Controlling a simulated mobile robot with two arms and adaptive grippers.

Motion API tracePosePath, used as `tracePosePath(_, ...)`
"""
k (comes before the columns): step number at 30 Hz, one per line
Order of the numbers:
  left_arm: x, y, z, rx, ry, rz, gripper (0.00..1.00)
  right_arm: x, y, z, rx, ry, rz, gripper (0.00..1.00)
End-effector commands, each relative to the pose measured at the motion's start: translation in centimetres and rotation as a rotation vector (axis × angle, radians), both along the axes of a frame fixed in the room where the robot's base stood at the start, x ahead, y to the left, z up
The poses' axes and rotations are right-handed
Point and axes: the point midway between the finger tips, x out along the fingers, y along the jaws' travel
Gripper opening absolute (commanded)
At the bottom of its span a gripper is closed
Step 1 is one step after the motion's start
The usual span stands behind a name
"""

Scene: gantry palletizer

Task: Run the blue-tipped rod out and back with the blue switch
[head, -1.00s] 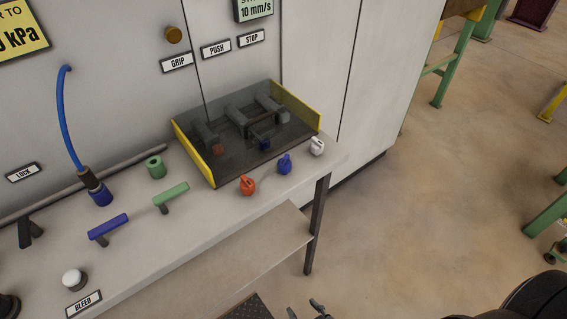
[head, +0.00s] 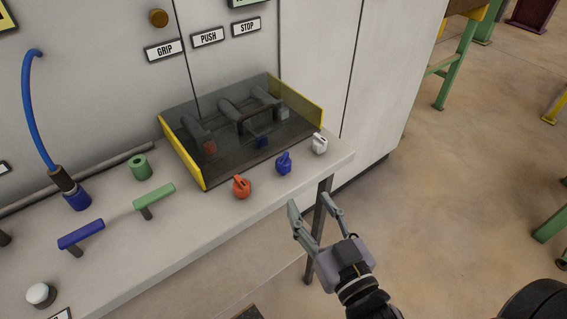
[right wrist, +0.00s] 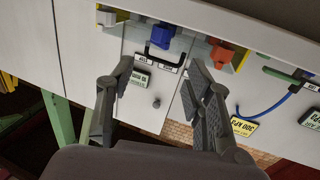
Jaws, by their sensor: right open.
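The blue switch (head: 283,163) stands on the bench between a red switch (head: 241,187) and a white switch (head: 319,144). The blue switch also shows in the right wrist view (right wrist: 163,39), ahead of the fingers. Behind it is a dark tray with yellow ends (head: 196,166), where a blue-tipped rod (head: 262,142) lies near a red-tipped one (head: 209,147). My right gripper (head: 310,201) is open and empty, in front of the bench edge, below and apart from the blue switch. My left gripper is out of view.
A blue handle (head: 80,234) and a green handle (head: 154,195) stand to the left, with a blue hose (head: 36,120) behind. A white button (head: 41,294) is at lower left. The floor at right is clear near the bench.

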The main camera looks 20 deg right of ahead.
Motion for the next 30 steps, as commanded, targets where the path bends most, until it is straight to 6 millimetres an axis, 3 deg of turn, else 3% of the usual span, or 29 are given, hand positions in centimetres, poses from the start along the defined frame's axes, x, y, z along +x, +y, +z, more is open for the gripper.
tracePosePath(3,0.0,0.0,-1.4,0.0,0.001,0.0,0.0,1.8,0.2,-0.3,-0.001,-0.007,0.003,0.47)
tracePosePath(10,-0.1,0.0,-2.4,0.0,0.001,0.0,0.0,5.2,0.5,-0.2,-0.004,-0.005,0.002,0.47)
tracePosePath(21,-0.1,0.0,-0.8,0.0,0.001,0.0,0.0,12.0,1.1,0.1,-0.003,0.0,0.001,0.47)
tracePosePath(30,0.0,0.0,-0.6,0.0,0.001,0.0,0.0,13.8,1.2,-0.1,-0.002,0.002,0.001,0.47)
